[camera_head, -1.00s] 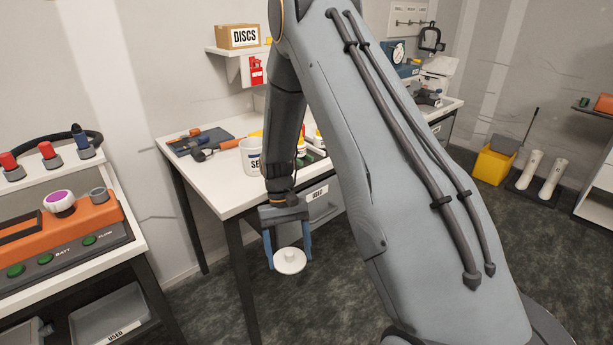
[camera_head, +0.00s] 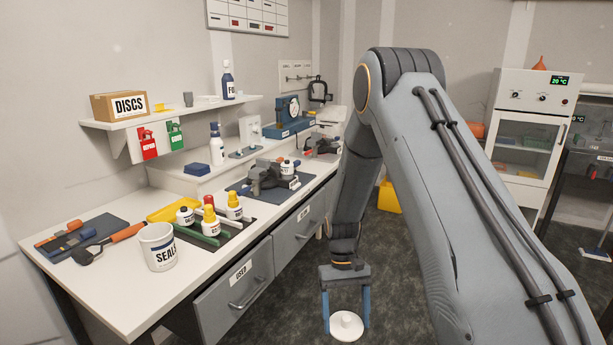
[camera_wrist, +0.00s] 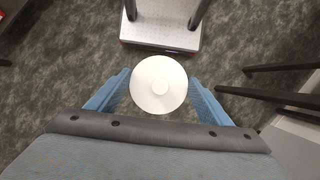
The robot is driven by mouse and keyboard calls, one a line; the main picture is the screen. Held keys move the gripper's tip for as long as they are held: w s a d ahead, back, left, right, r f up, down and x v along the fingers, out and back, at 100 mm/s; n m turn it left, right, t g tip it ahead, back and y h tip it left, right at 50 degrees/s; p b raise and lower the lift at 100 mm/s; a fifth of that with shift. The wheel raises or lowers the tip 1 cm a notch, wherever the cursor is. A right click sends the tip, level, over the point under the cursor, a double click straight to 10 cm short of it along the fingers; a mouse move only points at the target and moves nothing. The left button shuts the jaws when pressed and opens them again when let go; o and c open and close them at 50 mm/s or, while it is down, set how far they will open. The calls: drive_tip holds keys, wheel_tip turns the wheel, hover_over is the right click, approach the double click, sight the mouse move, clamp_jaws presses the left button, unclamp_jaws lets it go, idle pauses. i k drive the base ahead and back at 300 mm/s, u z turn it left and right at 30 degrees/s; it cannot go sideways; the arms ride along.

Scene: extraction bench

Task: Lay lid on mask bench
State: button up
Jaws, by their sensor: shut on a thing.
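The lid is a round white disc with a small raised knob. In the head view the lid (camera_head: 346,325) hangs low above the dark floor, between the two blue fingers of my gripper (camera_head: 346,312). In the wrist view the lid (camera_wrist: 158,86) fills the space between the fingertips of my gripper (camera_wrist: 158,92), which is shut on it. The lid looks roughly level. The white bench (camera_head: 120,290) stands to the left of my gripper, apart from it. I cannot tell which surface is the mask bench.
The bench carries a SEALS mug (camera_head: 159,247), several small bottles (camera_head: 209,220) and a clamp tool (camera_head: 268,178). A drawer marked USED (camera_head: 237,290) faces the floor. A white cabinet (camera_head: 525,125) stands at the right. In the wrist view, a pale plate (camera_wrist: 165,32) lies ahead.

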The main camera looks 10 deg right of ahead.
sight(120, 292)
drive_tip(key=z, duration=1.75)
drive_tip(key=k, duration=1.6)
drive_tip(key=u, duration=1.6)
